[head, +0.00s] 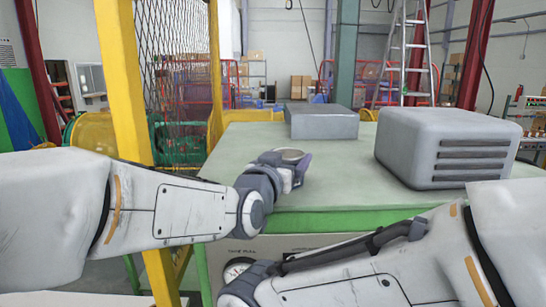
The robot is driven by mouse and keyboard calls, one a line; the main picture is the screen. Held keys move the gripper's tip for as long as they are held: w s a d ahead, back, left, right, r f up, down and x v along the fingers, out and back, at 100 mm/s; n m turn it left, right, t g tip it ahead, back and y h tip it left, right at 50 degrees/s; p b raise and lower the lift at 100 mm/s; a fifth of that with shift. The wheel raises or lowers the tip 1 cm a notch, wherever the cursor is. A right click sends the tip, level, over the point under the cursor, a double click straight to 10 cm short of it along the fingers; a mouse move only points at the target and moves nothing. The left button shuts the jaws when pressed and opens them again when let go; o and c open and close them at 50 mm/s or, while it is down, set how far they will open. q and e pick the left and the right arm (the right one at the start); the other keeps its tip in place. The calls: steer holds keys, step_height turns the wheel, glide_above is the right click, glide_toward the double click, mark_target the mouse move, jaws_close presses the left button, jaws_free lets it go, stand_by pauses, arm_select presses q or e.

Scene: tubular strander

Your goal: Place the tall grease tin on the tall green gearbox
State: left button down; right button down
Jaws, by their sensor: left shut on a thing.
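My left gripper (299,167) is shut on a round tin, whose pale grey top (292,155) shows above the fingers. The tin's side is mostly hidden by the gripper and wrist, so its height cannot be told. The gripper and tin appear over the front part of a large green housing with a flat pale-green top (345,165); this looks like the gearbox. I cannot tell whether the tin touches that top. My right arm reaches in from the lower right, low in front of the housing, and its gripper is not in view.
A grey vented box (447,148) stands on the right of the green top, and a flat grey box (322,122) at its back. The top between them is clear. A yellow post (126,90) with mesh guard stands at left. A ladder (407,50) stands behind.

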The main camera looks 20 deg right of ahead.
arm_select(q)
steer(key=shift+f, duration=0.1)
jaws_free()
steer(key=shift+r, duration=0.25)
steer(key=b+v, duration=0.1)
steer(key=v, duration=0.1)
steer(key=b+v, duration=0.1)
steer(key=v, duration=0.1)
steer(key=b+v, duration=0.1)
steer(key=shift+s+a+f, duration=0.2)
steer(key=shift+s+f, duration=0.1)
steer(key=shift+s, duration=0.05)
steer(key=b+v, duration=0.2)
steer(key=v, duration=0.4)
steer(key=shift+r, duration=0.2)
steer(key=shift+s+a, duration=0.1)
steer(key=shift+s, duration=0.15)
